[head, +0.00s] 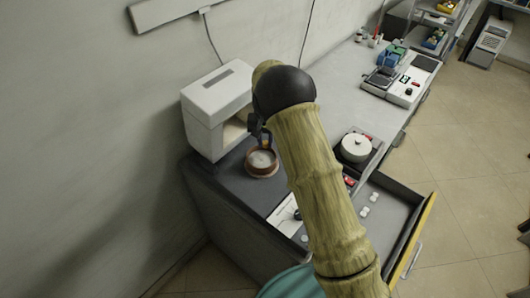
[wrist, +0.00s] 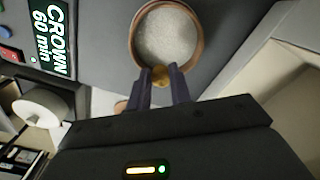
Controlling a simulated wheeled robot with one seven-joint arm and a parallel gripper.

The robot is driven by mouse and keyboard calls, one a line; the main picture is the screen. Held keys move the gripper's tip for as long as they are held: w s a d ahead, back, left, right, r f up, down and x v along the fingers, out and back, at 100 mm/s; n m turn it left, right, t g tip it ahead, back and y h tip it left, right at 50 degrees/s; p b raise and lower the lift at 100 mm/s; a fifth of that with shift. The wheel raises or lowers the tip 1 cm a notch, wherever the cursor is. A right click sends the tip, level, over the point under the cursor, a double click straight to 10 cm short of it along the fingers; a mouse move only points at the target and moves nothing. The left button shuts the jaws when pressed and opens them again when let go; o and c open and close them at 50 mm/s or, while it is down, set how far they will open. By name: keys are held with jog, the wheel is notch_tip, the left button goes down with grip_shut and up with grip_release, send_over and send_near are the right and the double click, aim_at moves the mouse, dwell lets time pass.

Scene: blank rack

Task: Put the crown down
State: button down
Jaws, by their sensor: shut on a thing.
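My gripper (wrist: 160,80) is shut on a small gold crown (wrist: 160,76), which shows between the fingertips in the wrist view. A round brown dish (wrist: 139,17) filled with white grainy material lies just beyond the fingertips. In the head view the dish (head: 262,175) stands on the dark counter in front of the white box-shaped unit. There my gripper (head: 265,143) is over or beside the dish's far edge, partly hidden by my arm. I cannot tell whether the crown touches the dish's contents.
The white unit (head: 213,88) with an open front stands close on the left. A sign (wrist: 50,38) reads "CROWN 60 min". A round white-lidded pot (head: 356,147) stands right of my arm. An open drawer (head: 412,235) juts out at the right. Bare counter (head: 233,178) lies left of the dish.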

aim_at(265, 147)
jog(key=shift+f, duration=1)
jog(key=shift+f+p, duration=0.6)
jog(key=shift+f, duration=1.3)
jog(key=shift+f, duration=0.2)
jog(key=c, duration=1.6)
grip_release()
jog(key=shift+r, duration=0.1)
jog(key=shift+o, duration=0.2)
